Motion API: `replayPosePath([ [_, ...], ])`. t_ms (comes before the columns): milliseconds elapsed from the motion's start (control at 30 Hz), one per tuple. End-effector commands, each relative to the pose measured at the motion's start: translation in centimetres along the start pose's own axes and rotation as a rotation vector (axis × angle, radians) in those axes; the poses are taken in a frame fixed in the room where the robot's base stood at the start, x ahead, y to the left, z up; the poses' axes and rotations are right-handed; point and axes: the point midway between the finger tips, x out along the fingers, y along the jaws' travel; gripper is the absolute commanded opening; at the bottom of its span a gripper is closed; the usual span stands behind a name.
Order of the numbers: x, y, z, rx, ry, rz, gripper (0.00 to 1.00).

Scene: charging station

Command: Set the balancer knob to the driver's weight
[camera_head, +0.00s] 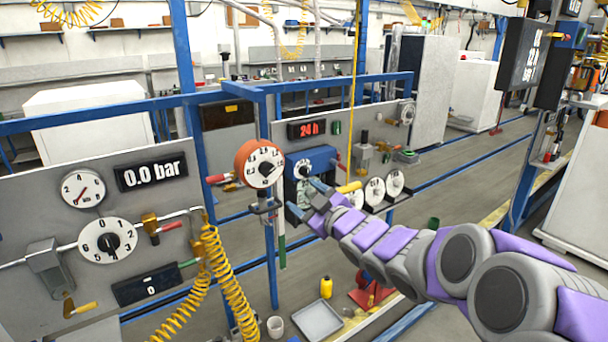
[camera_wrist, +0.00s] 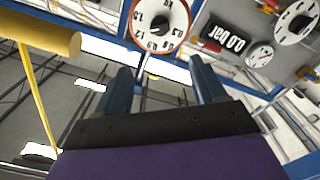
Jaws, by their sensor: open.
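A round orange-rimmed dial with a white numbered face (camera_head: 260,165) is on the blue frame near the middle of the head view. It looks like the balancer knob. In the wrist view the white dial face (camera_wrist: 160,22) shows at the top, marked kg, with 0.6, 0.9, 1.2 and 1.5 readable and a small dark centre. My gripper (camera_head: 316,197) is to the right of and below this dial in the head view. In the wrist view its blue fingers (camera_wrist: 160,75) are spread, with nothing between them. The dial lies beyond the fingertips, apparently apart. I cannot make out the driver's weight.
A blue box with a small dial (camera_head: 320,160) is behind my gripper. A yellow cylinder (camera_head: 350,187) hangs close by it, also large in the wrist view (camera_wrist: 40,36). A grey gauge panel (camera_head: 60,190) and yellow coiled hoses (camera_head: 222,270) are at left.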

Motion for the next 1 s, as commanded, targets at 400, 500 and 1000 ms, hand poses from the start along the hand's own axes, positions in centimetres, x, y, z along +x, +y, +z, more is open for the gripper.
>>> replayPosePath([
  [400,5.6,-0.3,0.0,0.001,0.0,-0.006,0.7],
  [500,7.2,-0.2,-0.1,0.002,0.002,-0.005,0.7],
  [1000,14.8,-0.3,-0.2,0.0,0.001,-0.004,0.7],
])
